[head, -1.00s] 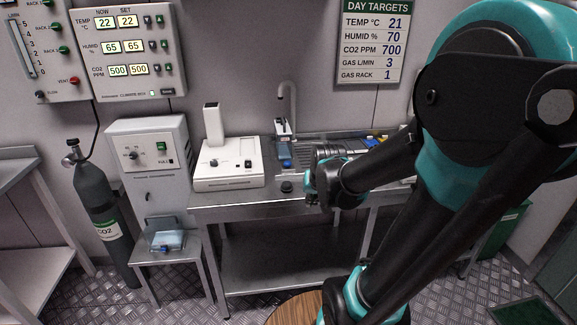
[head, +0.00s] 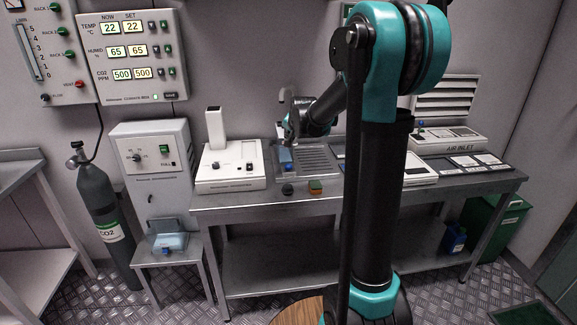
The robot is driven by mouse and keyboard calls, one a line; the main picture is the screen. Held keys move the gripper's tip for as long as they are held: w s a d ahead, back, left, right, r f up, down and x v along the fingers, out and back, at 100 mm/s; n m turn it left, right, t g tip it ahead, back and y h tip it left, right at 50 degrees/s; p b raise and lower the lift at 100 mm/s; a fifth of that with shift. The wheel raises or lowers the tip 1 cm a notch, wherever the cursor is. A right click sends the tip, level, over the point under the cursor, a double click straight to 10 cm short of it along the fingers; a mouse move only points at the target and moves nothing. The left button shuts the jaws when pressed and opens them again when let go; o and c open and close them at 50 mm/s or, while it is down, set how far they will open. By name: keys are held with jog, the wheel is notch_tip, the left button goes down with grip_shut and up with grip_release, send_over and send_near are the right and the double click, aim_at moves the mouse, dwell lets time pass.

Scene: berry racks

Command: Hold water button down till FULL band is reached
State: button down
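No fill band or water level can be made out.
A white device (head: 230,168) stands left of the sink. An orange and green block (head: 316,187) lies beside the round knob. A bluish tray (head: 166,243) is on the low stool. The air inlet box (head: 447,141) is at the bench's right.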

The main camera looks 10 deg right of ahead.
aim_at(289, 165)
jog(key=shift+w, duration=0.2)
jog(key=shift+f, duration=4.35)
jog(key=shift+f, duration=0.2)
jog(key=shift+f, duration=0.2)
jog(key=shift+f, duration=0.5)
dwell(2.5)
